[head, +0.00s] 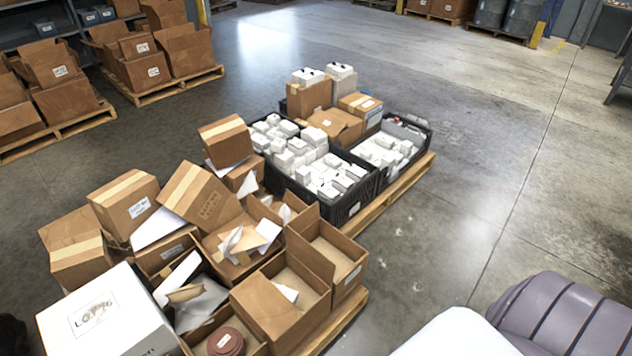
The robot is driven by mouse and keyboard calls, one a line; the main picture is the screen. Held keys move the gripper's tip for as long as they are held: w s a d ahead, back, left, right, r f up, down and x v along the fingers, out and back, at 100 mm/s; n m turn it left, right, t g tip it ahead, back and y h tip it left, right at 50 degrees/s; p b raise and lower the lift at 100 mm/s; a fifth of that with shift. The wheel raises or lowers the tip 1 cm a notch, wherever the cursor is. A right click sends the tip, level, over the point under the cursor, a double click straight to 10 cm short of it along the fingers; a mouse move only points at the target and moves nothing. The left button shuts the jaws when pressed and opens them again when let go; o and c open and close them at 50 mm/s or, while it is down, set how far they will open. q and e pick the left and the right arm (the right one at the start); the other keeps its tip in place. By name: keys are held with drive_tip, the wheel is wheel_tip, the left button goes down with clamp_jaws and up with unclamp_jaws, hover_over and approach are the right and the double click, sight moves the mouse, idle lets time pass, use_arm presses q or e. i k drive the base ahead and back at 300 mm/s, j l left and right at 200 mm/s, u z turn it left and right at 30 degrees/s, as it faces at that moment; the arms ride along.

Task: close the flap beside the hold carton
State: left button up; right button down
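Several open cartons stand on the near pallet (345,318). One open carton (338,262) at the pallet's right corner has a raised flap (309,257) on its left side. Next to it, nearer me, another open carton (305,322) has an upright flap (262,311) at its front left and a white slip inside. The labels are too small to read, so I cannot tell which carton is the hold carton. Neither of my grippers shows in the head view.
A white box (108,318) and closed cartons (124,203) crowd the pallet's left. Black crates (356,206) of white boxes stand on a pallet behind. More loaded pallets (165,91) stand at the back left.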

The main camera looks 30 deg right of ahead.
sight(325, 269)
drive_tip(key=z, duration=1)
